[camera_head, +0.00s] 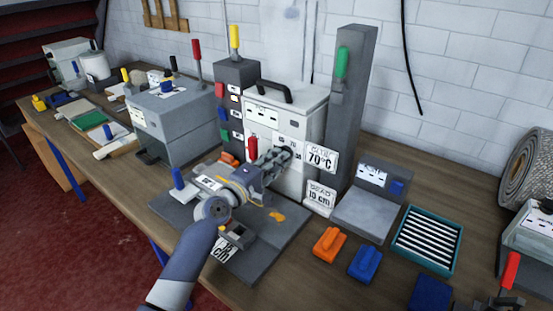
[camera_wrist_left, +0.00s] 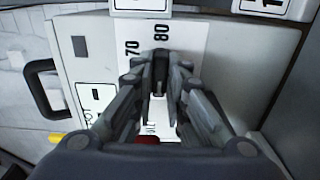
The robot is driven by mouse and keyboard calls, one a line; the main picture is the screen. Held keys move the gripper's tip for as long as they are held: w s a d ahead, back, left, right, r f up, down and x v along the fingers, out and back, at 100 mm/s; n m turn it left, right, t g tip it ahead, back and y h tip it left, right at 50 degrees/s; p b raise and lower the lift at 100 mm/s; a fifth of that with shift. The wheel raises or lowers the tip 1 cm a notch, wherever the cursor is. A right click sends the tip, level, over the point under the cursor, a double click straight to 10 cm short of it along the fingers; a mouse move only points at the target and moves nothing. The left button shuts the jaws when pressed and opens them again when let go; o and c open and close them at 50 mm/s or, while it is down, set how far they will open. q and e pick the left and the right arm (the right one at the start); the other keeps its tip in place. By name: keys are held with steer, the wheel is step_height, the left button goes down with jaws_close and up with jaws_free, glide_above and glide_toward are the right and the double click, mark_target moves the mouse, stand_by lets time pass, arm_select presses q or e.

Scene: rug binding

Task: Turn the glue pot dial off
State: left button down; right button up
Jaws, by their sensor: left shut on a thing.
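The glue pot (camera_head: 313,106) is a pale box with a black carry handle on top, at the back middle of the bench. Its dial (camera_wrist_left: 160,60) is a small dark knob on a white scale plate (camera_wrist_left: 190,42) printed with 70 and 80. My left gripper (camera_head: 284,156) reaches the front face of the pot. In the left wrist view its fingers (camera_wrist_left: 160,75) are shut on the dial, hiding most of it and part of the scale. I cannot tell exactly which mark the dial points at.
Signs reading 70°C (camera_head: 321,158) and 10 cm (camera_head: 319,197) stand right of the dial. A grey column (camera_head: 352,110) rises behind. Orange (camera_head: 328,243) and blue (camera_head: 365,262) blocks and a teal tray (camera_head: 430,238) lie to the right. A grey machine (camera_head: 173,121) stands left.

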arm_select(q)
steer(key=shift+f, duration=0.1)
stand_by(0.5)
steer(key=c, duration=1.6)
jaws_free()
steer(key=v, duration=1.2)
